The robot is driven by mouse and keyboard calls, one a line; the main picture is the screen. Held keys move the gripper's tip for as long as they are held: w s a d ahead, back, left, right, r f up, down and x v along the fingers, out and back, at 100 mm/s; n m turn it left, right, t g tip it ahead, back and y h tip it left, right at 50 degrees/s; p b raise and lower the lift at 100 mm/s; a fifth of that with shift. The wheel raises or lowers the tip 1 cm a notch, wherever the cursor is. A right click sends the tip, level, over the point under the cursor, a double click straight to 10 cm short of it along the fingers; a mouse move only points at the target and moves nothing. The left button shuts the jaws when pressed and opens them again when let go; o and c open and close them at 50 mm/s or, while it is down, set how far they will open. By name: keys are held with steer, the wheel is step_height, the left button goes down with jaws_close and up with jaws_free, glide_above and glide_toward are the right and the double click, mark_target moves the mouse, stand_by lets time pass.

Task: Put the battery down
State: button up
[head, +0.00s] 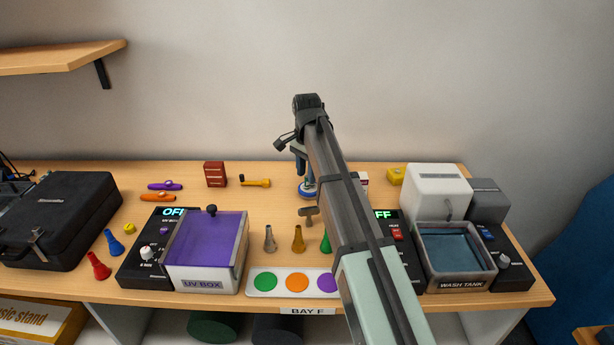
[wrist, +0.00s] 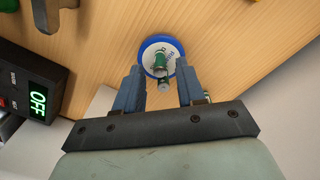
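A small green battery with silvery parts (wrist: 160,63) shows between the fingers in the wrist view, over a round blue-rimmed white dish (wrist: 149,47). Bare dish shows on either side of it, apart from the fingers. Whether it is one piece or more is hard to tell. My gripper (wrist: 159,73) is open, its two blue fingers either side of the battery. In the head view my gripper (head: 301,170) points down at the blue-rimmed dish (head: 306,193) on the table; the battery cannot be made out there.
The UV box (head: 205,280) stands left of my arm, the wash tank (head: 460,280) right. Several small cones, a T-shaped piece (head: 308,213) and a colour-dot plate (head: 281,294) lie in front. A red box (head: 215,174) and yellow-black tool (head: 255,181) lie behind left.

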step_height(320, 180, up, 10)
steer(key=shift+r, duration=0.15)
stand_by(0.3)
